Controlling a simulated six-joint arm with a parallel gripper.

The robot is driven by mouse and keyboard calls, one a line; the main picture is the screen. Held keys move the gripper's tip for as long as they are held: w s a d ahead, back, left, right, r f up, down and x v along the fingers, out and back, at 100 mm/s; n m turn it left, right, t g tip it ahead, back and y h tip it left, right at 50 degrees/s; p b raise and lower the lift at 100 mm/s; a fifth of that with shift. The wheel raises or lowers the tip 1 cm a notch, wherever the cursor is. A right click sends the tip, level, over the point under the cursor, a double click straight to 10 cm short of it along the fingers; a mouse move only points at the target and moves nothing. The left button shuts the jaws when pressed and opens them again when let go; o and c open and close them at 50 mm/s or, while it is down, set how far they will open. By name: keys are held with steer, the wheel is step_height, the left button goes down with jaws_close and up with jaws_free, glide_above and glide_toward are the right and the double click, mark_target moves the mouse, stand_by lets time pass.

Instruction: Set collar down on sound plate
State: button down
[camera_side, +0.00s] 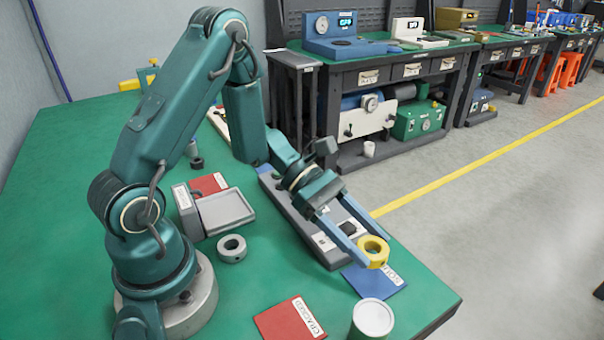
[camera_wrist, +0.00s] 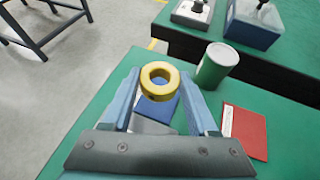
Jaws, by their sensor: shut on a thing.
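A yellow ring-shaped collar (camera_side: 373,251) is held between the fingertips of my gripper (camera_side: 368,256), near the front right corner of the green table. The collar (camera_wrist: 160,79) also shows between the two blue fingers of my gripper (camera_wrist: 160,88) in the wrist view, its hole facing up. A blue plate (camera_side: 373,283) with a white label lies on the table below the collar; the label is partly hidden, so I take this as the sound plate. In the wrist view the blue plate (camera_wrist: 156,108) shows partly behind the collar. The collar appears to be above the plate, apart from it.
A red plate labelled CRACKED (camera_side: 291,319) and a green can with a pale lid (camera_side: 372,320) stand close by. A grey collar (camera_side: 232,248), a grey tray device (camera_side: 223,209) and another red plate (camera_side: 208,184) lie further left. A long grey fixture (camera_side: 300,217) lies under my wrist.

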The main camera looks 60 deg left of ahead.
mark_target(363, 275)
steer(key=shift+x, duration=0.75)
steer(key=shift+f, duration=2.1)
steer(key=shift+f, duration=0.15)
steer(key=shift+c, duration=0.8)
jaws_free()
steer(key=shift+s, duration=0.1)
